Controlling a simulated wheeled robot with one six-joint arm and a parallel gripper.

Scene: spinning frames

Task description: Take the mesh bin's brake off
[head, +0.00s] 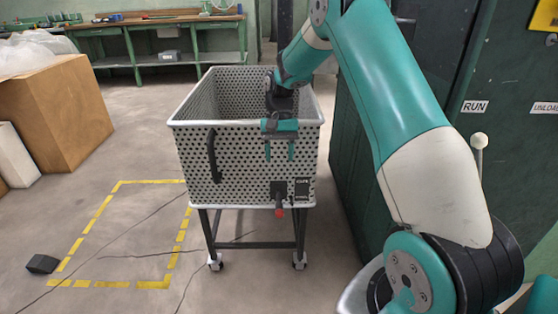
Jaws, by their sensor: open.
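The mesh bin (235,165) is a pale box with dark perforations and a light rim, standing on a dark frame with castors. A small dark brake unit with a red-tipped lever (279,211) sits low on its front face, at the right. The lever points down. A dark curved handle (213,155) is on the same face at the left. My gripper (279,151) hangs in front of the upper right of that face, above the brake lever, with its two teal fingers apart, pointing down and empty. Whether it touches the bin cannot be told.
A yellow taped rectangle (95,213) is on the floor at the left, with a dark wedge (42,264) near its corner. A dark green cabinet (360,150) stands close on the right. Cardboard boxes (60,110) and a workbench (150,45) stand behind.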

